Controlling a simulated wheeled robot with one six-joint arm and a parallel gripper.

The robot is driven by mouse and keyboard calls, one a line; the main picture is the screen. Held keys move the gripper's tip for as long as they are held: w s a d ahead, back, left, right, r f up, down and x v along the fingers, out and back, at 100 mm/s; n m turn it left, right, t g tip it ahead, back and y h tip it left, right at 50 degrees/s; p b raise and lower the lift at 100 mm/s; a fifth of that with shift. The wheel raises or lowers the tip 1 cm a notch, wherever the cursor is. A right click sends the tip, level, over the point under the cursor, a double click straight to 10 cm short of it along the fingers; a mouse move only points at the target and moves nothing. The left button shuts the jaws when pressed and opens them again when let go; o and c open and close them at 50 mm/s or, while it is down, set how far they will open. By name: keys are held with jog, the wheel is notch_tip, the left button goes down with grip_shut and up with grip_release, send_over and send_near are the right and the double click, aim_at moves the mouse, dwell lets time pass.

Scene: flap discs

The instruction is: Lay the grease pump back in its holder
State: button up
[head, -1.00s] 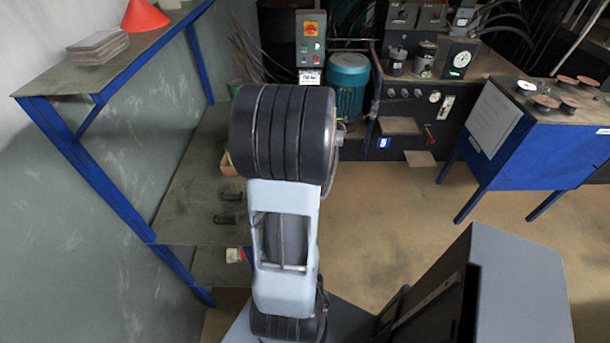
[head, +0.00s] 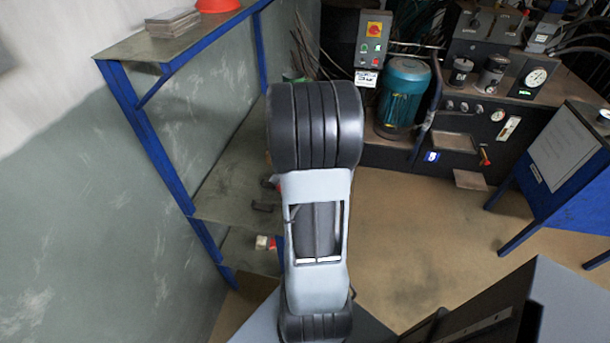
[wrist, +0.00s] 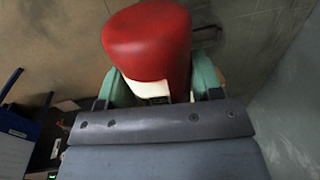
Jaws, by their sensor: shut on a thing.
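A red, rounded thing with a white part below it, which looks like the grease pump (wrist: 150,45), is between the green fingers of my gripper (wrist: 160,86) in the wrist view. My gripper is shut on it. In the head view my arm hides the gripper and most or all of the pump. Small dark brackets on the lower shelf, one of them clear of my arm (head: 266,207), may be the holder; I cannot tell for sure. A dark bracket (wrist: 207,35) also shows just right of the pump in the wrist view, apparently beyond it.
A blue-framed shelf unit (head: 150,140) stands at the left against the wall. A small red-and-white item (head: 264,242) is low beside my arm. A teal motor (head: 402,95) and a control box (head: 372,45) are behind. A blue stand (head: 560,165) is at right; the floor between is clear.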

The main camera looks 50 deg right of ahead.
jog(key=w+a+f+b, duration=0.1)
jog(key=w, duration=0.1)
jog(key=w+a+f, duration=0.1)
jog(key=w+f, duration=0.1)
jog(key=w, duration=0.1)
jog(key=w+a+f+b, duration=0.1)
jog(key=w+a, duration=0.1)
jog(key=shift+w+f+b, duration=0.3)
jog(key=shift+w+b, duration=0.05)
notch_tip(320, 180, down, 2)
jog(key=shift+f+b, duration=0.15)
jog(key=shift+b, duration=0.7)
jog(key=shift+f+b, duration=0.75)
jog(key=shift+f, duration=0.35)
jog(key=shift+f+b, duration=0.4)
jog(key=shift+f, duration=0.2)
jog(key=o, duration=1.6)
jog(key=shift+r, duration=0.1)
jog(key=r, duration=0.4)
jog(key=s+r+p, duration=0.1)
jog(key=r, duration=0.4)
jog(key=s+d+r, duration=0.1)
jog(key=r, duration=0.3)
jog(key=shift+r+p, duration=0.3)
jog(key=shift+p, duration=0.1)
